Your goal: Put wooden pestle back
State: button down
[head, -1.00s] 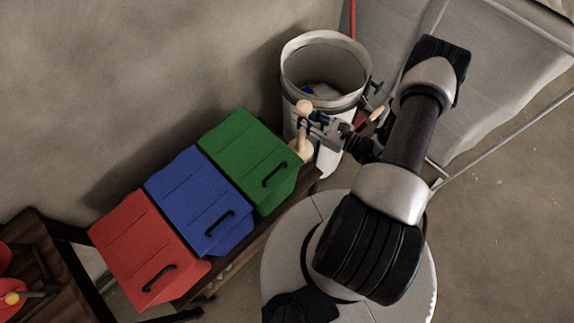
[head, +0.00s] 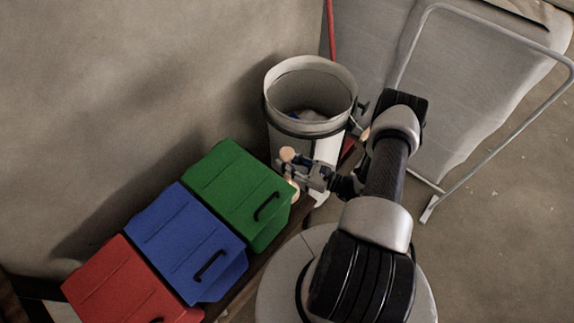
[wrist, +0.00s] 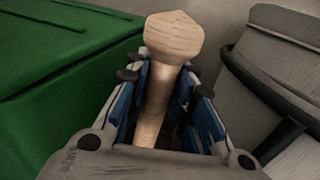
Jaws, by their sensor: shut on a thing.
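The wooden pestle (wrist: 172,38) is pale wood with a wide rounded head and a narrower shaft. In the wrist view it stands between the blue-padded fingers of my gripper (wrist: 168,95), which is shut on its shaft. In the head view the pestle's head (head: 287,154) shows above my gripper (head: 305,170), just right of the green box and in front of the bin. A pale piece shows below the fingers at the bench end. Whether the pestle's lower end touches the bench is hidden.
A green box (head: 238,190), a blue box (head: 185,240) and a red box (head: 125,285) stand in a row on a wooden bench. A white bin (head: 325,150) stands behind my gripper. A metal frame (head: 490,150) is at right.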

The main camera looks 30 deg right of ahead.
jog(key=shift+f, duration=0.55)
jog(key=c, duration=1.4)
grip_release()
jog(key=shift+f, duration=0.2)
